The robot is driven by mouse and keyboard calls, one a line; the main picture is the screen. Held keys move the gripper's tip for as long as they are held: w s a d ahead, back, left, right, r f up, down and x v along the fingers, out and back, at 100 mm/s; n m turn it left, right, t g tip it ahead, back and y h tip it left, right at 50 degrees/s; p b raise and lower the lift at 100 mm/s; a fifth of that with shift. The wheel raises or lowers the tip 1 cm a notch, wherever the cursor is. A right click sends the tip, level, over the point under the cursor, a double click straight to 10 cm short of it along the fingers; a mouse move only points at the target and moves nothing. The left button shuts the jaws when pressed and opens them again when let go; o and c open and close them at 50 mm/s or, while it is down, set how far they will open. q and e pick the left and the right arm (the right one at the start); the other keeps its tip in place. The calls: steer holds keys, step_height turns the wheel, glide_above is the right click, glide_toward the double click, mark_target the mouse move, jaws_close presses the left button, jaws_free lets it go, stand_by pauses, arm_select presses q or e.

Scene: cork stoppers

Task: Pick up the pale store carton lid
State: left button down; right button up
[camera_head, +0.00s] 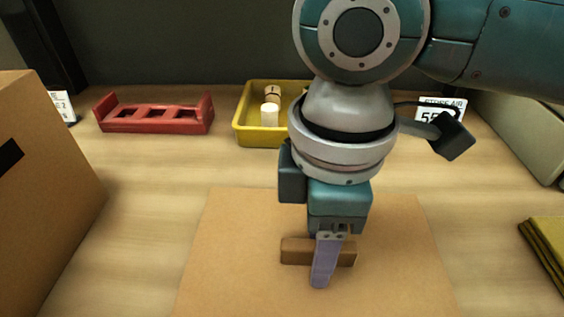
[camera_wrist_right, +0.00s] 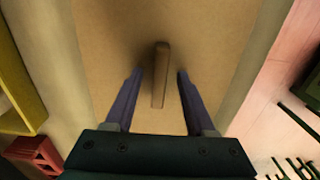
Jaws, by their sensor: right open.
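The tan, flat carton lid (camera_head: 230,235) lies in the front middle of the table, with a brown bar handle (camera_head: 295,251) across it. In the right wrist view the lid (camera_wrist_right: 110,40) fills the middle, and the handle (camera_wrist_right: 160,75) stands between my fingers. My right gripper (camera_head: 323,280) comes down from above over the handle. Its two fingers (camera_wrist_right: 158,80) are open on either side of the handle, with a gap on both sides. In the head view one finger hides part of the handle. My left gripper is in neither view.
A brown carton (camera_head: 45,200) stands at the left. A red rack (camera_head: 155,118) and a yellow tray (camera_head: 262,140) holding pale stoppers (camera_head: 270,115) are at the back. A white label (camera_head: 432,116), a beige box (camera_head: 520,130) and a folded olive cloth (camera_head: 548,240) are at the right.

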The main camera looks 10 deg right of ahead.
jaws_close()
stand_by(0.4)
